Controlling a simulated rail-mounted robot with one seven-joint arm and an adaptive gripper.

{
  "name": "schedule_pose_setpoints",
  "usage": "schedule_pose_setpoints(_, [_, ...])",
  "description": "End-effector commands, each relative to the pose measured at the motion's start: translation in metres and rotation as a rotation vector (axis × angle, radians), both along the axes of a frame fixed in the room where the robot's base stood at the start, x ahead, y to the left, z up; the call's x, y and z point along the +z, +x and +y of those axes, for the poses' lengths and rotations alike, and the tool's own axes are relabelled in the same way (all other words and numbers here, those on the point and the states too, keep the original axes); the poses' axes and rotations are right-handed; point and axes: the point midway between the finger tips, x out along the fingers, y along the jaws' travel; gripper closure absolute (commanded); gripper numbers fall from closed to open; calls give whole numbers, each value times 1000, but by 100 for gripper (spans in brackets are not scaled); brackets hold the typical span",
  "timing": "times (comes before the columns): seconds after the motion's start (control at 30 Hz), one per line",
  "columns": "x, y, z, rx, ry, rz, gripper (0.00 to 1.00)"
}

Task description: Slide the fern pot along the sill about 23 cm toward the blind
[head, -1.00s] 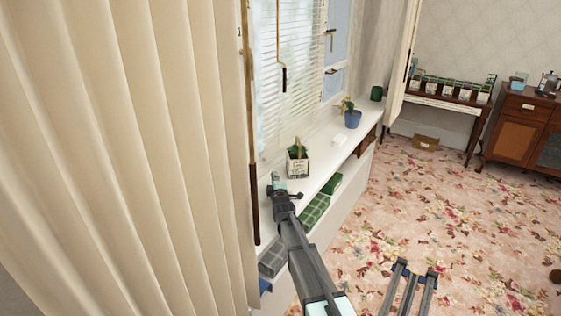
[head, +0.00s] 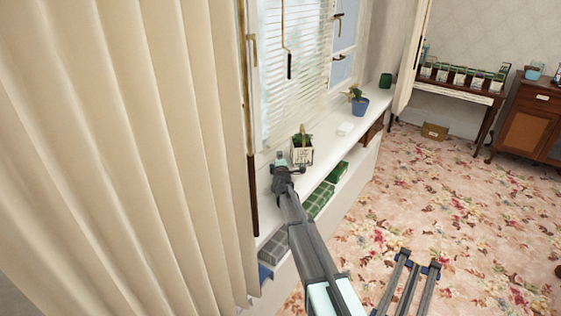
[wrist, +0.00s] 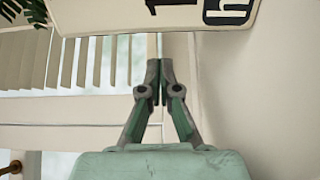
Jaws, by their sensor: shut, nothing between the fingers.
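The white pot with black lettering (head: 302,154) stands upright on the sill (head: 325,138), with a green plant (head: 301,135) in it. In the wrist view the lettered pot (wrist: 140,14) fills the top, with fern fronds at upper left. My gripper (head: 281,155) is just left of the pot at sill height. In the wrist view my gripper (wrist: 159,64) is shut and empty, its tips just short of the pot's edge in the picture; I cannot tell whether they touch. The white slatted blind (head: 300,85) hangs in the window behind the sill.
Farther along the sill are a small white block (head: 345,128), a blue pot with a plant (head: 359,106) and a dark green pot (head: 385,80). Green boxes (head: 318,199) sit below the sill. A cream curtain (head: 120,150) hangs at left.

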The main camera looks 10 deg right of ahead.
Motion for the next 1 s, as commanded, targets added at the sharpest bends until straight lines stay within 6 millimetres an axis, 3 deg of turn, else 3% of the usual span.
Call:
schedule_pose_setpoints(0.03, [0,16,-1,0,0,0,100])
schedule_pose_setpoints(0.2, [1,47,-3,0,-1,-1,100])
schedule_pose_setpoints(0.3, [0,31,-19,-1,-1,-1,100])
schedule_pose_setpoints(0.5, [0,24,-35,0,0,0,100])
schedule_pose_setpoints(1.0, [-1,22,-35,6,0,-1,100])
